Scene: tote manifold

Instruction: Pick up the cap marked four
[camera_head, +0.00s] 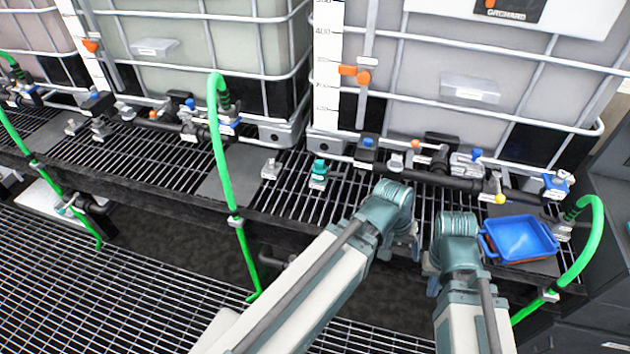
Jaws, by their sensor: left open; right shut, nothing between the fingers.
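No number four can be read on any fitting, so I cannot tell which is the cap marked four. Small candidates stand along the grated shelf: a teal fitting (319,172), a pale grey fitting (271,169) and another grey fitting (397,162). My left gripper (414,246) is at the end of the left arm, in front of the shelf edge, open and apart from these fittings. My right gripper (432,278) is lower, beside the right arm's wrist, shut and empty. Both grippers are small and partly hidden by my wrists.
Caged totes (470,90) stand behind a dark pipe manifold (430,180) with valves. A blue tray (521,238) lies right of my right wrist. Green hoses (222,160) hang over the shelf front, with another hose (590,250) at the right. The grated floor (90,285) is open at left.

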